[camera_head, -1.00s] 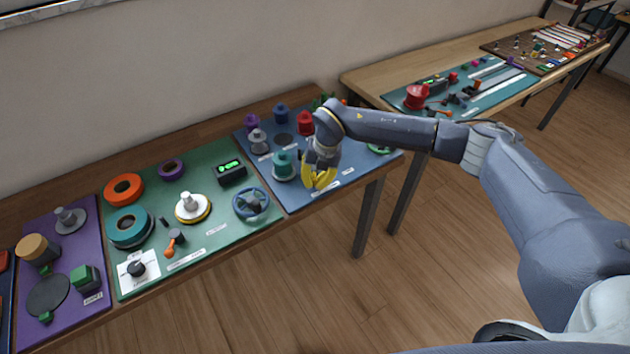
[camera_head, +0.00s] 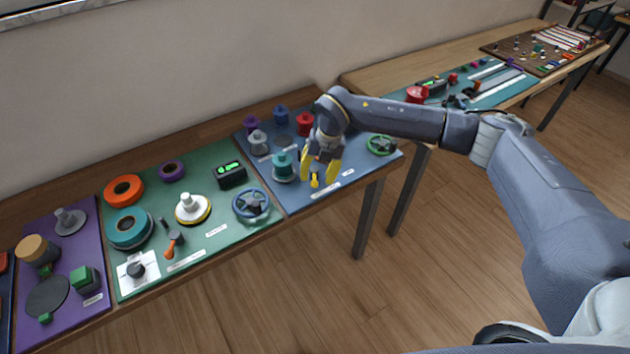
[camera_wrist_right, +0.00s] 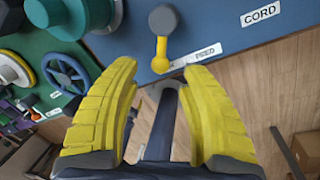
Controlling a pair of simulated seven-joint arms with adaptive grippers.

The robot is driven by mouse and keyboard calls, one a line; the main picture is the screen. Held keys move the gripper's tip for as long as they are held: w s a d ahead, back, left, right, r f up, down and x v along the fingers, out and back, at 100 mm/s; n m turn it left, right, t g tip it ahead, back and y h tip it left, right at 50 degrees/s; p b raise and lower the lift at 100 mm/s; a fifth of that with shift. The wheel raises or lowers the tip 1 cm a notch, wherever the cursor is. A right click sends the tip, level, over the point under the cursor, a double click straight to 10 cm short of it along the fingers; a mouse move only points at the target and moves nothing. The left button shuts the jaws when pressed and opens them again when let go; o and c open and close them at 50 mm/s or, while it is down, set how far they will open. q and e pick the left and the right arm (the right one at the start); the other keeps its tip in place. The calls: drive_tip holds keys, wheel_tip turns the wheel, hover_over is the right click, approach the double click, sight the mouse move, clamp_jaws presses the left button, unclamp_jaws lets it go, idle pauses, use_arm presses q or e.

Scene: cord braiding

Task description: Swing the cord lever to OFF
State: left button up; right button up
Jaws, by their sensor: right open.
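A lever with a grey round hub and a yellow handle (camera_wrist_right: 161,48) is on the blue board, its handle pointing down in the right wrist view. A FEED label (camera_wrist_right: 205,52) lies just below and right of it, and a CORD label (camera_wrist_right: 260,14) is farther right. In the head view the lever's yellow end (camera_head: 315,181) shows between my fingertips; its hub is hidden there. My right gripper (camera_head: 318,177) is open over the board's front edge. In the wrist view its yellow fingers (camera_wrist_right: 160,72) stand apart on either side below the handle; contact is not clear. My left gripper is out of view.
A teal spool (camera_head: 283,166) stands left of the gripper, and a green handwheel (camera_head: 381,145) is to the right on the blue board (camera_head: 290,200). A blue handwheel (camera_head: 251,206) is on the green board (camera_head: 215,245). Open floor lies in front of the table.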

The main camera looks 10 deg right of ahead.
wheel_tip(320, 180, up, 8)
drive_tip(key=d, duration=0.1)
drive_tip(key=shift+s+d, duration=0.2)
drive_tip(key=shift+d, duration=0.05)
drive_tip(key=shift+a, duration=0.1)
idle(0.3)
